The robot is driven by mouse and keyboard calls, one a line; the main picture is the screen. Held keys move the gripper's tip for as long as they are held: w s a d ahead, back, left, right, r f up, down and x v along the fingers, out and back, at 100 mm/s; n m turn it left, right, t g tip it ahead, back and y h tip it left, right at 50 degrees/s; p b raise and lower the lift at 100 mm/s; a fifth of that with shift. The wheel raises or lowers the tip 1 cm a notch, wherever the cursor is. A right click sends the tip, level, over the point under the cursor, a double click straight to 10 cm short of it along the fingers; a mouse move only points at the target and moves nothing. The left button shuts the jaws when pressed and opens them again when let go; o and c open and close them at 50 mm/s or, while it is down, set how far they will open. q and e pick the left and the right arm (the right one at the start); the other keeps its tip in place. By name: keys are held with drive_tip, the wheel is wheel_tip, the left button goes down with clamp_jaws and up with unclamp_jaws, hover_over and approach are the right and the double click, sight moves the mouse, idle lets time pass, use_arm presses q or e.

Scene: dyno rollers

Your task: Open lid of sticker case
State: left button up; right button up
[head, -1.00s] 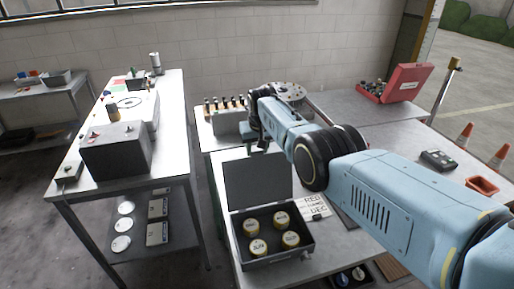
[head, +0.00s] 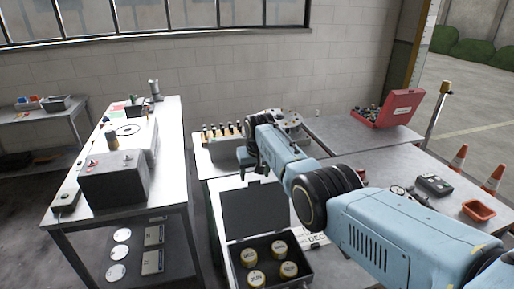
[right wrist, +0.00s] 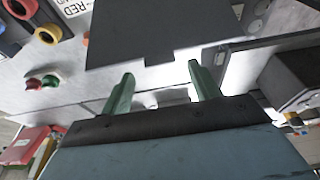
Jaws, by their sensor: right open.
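The sticker case (head: 269,263) is a dark grey box on the near bench, with several yellow-rimmed rolls inside. Its lid (head: 250,212) stands up at the back, open. In the right wrist view the lid (right wrist: 165,28) is a dark panel with a notched edge just beyond my fingertips. My right gripper (head: 256,174) is above the lid's top edge. In the right wrist view the right gripper (right wrist: 161,72) shows two green fingers, apart and empty; any contact with the lid cannot be told. My left gripper is not in view.
A white card (head: 313,240) lies right of the case, partly behind my right arm. A bottle rack (head: 222,150) and a round metal disc (head: 283,119) stand behind. A red open case (head: 390,108) and orange tray (head: 478,211) are right. A grey box (head: 113,180) is on the left table.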

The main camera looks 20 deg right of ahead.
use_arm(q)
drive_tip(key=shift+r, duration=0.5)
use_arm(e)
drive_tip(key=v, duration=1.1)
